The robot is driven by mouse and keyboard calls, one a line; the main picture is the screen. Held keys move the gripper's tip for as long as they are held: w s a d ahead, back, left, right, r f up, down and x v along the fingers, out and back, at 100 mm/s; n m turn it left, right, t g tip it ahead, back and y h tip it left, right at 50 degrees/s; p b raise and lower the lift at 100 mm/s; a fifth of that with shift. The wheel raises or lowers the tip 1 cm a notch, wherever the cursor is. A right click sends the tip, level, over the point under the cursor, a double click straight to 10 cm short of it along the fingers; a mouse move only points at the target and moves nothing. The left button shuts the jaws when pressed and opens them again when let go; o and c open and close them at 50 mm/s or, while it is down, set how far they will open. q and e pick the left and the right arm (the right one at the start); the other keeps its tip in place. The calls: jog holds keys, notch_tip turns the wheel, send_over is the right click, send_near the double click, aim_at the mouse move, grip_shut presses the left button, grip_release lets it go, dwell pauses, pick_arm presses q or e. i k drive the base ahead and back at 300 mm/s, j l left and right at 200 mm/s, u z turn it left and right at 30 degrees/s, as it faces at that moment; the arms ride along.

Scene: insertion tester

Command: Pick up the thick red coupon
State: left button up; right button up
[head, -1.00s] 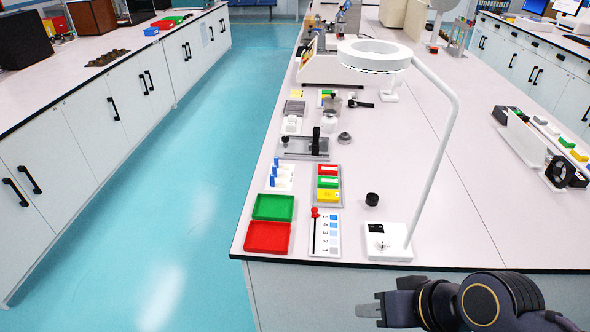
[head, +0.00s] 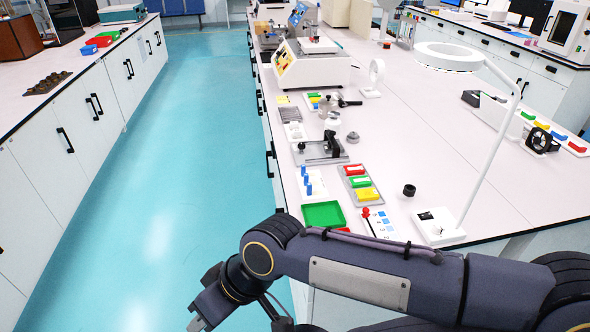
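A grey tray (head: 377,201) on the long bench holds a red coupon (head: 354,170), a green coupon (head: 360,182) and a yellow coupon (head: 367,194) in a row. Their thickness is hard to judge from here. My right arm comes in from the right and crosses the front of the bench. My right gripper (head: 197,322) hangs low at the bottom left, past the bench's left side and away from the coupons. Whether its fingers are open is not clear. My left gripper is not in view.
A green tray (head: 323,214) lies left of the coupon tray; a red tray is mostly hidden behind my arm. Blue-topped pegs (head: 308,189), a clamp fixture (head: 320,152), a black cylinder (head: 409,190) and a ring lamp (head: 448,57) stand nearby.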

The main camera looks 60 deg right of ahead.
aim_at(353, 170)
jog(key=i+j+z, duration=0.2)
jog(key=i, duration=0.25)
jog(key=i+j+z, duration=0.2)
jog(key=i, duration=0.25)
jog(key=i+z, duration=0.15)
jog(key=z, duration=0.25)
jog(key=i+z, duration=0.2)
jog(key=z, duration=0.2)
jog(key=i+z, duration=0.15)
jog(key=z, duration=0.25)
jog(key=i+j+z, duration=0.15)
jog(key=z, duration=0.25)
